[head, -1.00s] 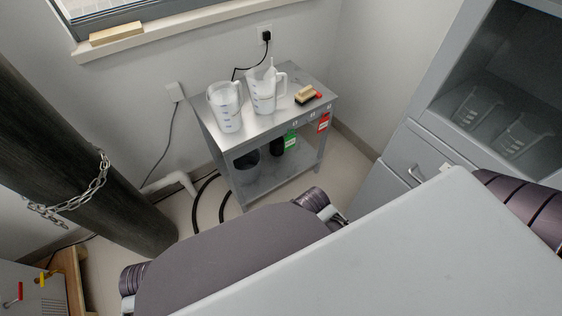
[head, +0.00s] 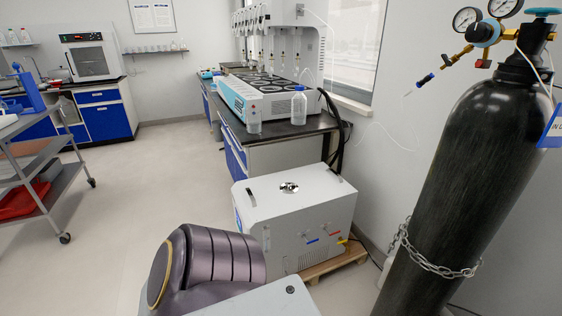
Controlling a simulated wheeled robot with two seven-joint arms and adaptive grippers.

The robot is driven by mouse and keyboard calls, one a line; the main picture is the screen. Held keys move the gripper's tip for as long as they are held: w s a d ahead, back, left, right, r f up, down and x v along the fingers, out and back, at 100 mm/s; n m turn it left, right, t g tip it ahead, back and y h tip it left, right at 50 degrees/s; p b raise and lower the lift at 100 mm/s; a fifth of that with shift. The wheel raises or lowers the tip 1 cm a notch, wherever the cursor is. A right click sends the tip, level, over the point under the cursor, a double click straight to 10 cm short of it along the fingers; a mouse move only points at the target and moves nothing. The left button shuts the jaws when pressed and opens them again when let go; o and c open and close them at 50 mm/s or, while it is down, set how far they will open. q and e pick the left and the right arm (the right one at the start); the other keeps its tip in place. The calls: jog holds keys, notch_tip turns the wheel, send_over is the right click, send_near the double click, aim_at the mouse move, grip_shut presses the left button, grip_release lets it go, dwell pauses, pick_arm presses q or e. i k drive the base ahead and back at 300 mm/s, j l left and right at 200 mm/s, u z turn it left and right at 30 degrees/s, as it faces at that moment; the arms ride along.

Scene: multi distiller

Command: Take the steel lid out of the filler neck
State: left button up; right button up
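The steel lid (head: 289,187) is a small shiny round piece on top of a white box-shaped unit (head: 305,213), in the middle of the head view. It appears to sit in the filler neck, which I cannot make out beneath it. The unit has black handles on its top and coloured fittings on its front. It stands on a wooden pallet (head: 335,262). Neither gripper is in view; only parts of my own body show at the bottom, apart from the lid.
A black gas cylinder (head: 438,180) with a chain stands to the right of the unit. Behind the unit is a bench (head: 290,133) with a distiller and bottles. A cart (head: 40,165) stands at left. The floor between is clear.

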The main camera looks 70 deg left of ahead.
aim_at(287, 187)
jog(key=u, duration=2.1)
jog(key=i+j+z, duration=0.1)
jog(key=i+j, duration=0.15)
jog(key=j, duration=0.15)
